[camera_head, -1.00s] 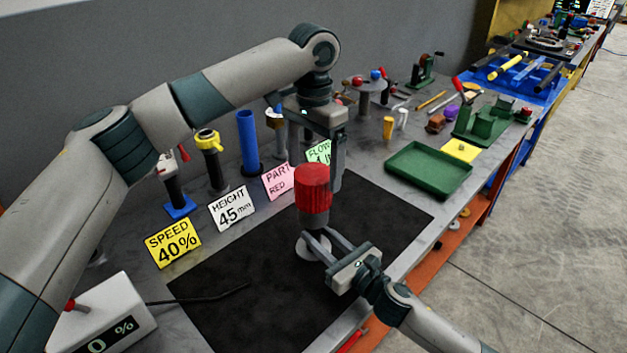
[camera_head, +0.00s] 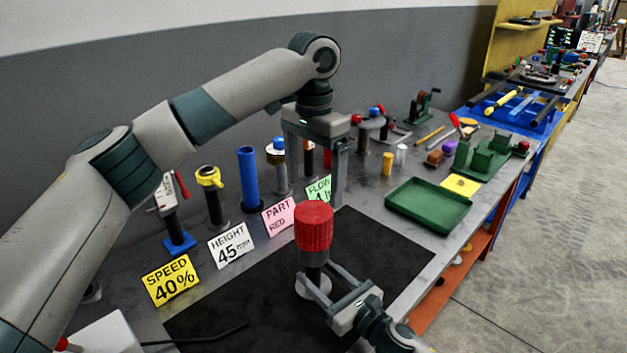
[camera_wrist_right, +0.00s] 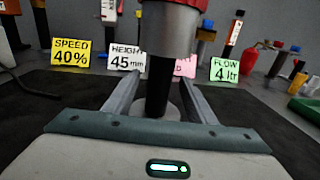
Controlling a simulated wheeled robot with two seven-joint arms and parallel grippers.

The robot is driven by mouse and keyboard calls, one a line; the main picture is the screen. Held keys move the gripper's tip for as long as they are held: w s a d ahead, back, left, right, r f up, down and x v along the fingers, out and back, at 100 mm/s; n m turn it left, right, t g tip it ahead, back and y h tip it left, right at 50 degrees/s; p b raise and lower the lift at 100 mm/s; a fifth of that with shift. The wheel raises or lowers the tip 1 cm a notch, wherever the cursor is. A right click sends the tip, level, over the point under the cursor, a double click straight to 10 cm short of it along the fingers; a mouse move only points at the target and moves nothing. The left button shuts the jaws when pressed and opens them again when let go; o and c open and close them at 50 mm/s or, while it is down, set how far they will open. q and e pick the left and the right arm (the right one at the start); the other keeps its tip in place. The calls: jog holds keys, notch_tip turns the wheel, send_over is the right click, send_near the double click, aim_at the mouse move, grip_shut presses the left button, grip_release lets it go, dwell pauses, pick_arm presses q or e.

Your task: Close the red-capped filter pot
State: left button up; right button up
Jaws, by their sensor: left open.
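The filter pot stands upright on the dark mat, with a ribbed red cap (camera_head: 314,228) on top of a grey body (camera_head: 315,257), a dark stem and a pale round base (camera_head: 301,288). In the right wrist view the grey body (camera_wrist_right: 167,30) and black stem (camera_wrist_right: 160,85) show; most of the cap is cut off. My right gripper (camera_head: 327,277) has its fingers on either side of the stem, with visible gaps, so it is open around it. My left gripper (camera_head: 315,195) is open and empty, its fingers pointing down above and behind the cap.
Signs for speed (camera_head: 171,281), height (camera_head: 231,245), part (camera_head: 279,216) and flow (camera_head: 319,190) stand left of and behind the pot. A blue tube (camera_head: 248,175) and other upright tools stand behind them. A green tray (camera_head: 428,205) lies to the right. The dark mat (camera_head: 385,240) is otherwise mostly clear.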

aim_at(313, 211)
jog(key=shift+s+d, duration=0.1)
pick_arm(q)
notch_tip(313, 211, down, 4)
jog(key=b, duration=0.4)
jog(key=shift+f, duration=0.1)
pick_arm(e)
jog(key=v, duration=1.5)
jog(key=shift+s+d+f, duration=0.1)
jog(key=shift+s+d, duration=0.15)
jog(key=shift+s, duration=0.05)
pick_arm(q)
jog(key=shift+f, duration=0.15)
pick_arm(e)
jog(key=shift+s+d, duration=0.4)
jog(key=shift+s, duration=0.1)
jog(key=shift+r, duration=0.25)
